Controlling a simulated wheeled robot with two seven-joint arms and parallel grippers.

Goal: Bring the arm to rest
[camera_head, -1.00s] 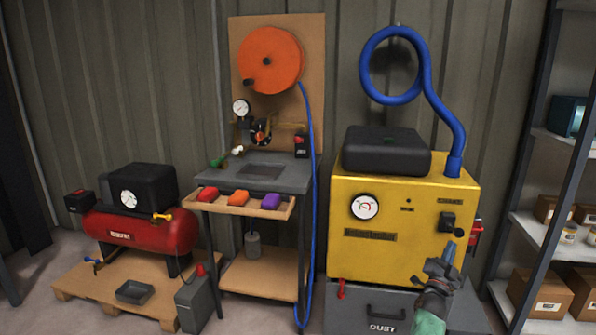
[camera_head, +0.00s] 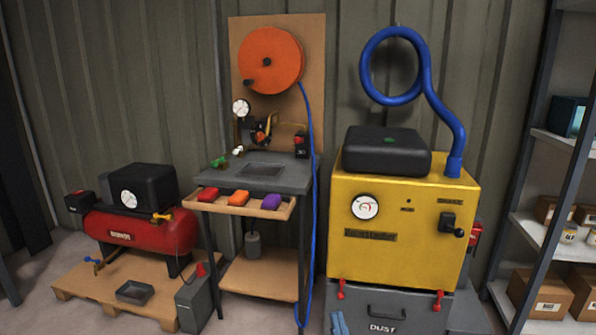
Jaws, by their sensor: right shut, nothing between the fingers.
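My right gripper (camera_head: 339,323) shows only as blue fingertips at the bottom edge, in front of the grey dust drawer. It is shut and holds nothing. The rest of its arm is below the picture. My left gripper is not in view. The yellow dust collector cabinet (camera_head: 385,266) stands above and to the right of the fingertips. Its black switch (camera_head: 447,222) is on the right of the front face, clear of the gripper.
The grey dust drawer (camera_head: 408,318) has a red latch (camera_head: 341,288) at its left and another (camera_head: 438,300) at its right. A workbench (camera_head: 292,175) with a tray of coloured blocks stands left. A red compressor (camera_head: 150,233) is at far left, shelves (camera_head: 545,228) at right.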

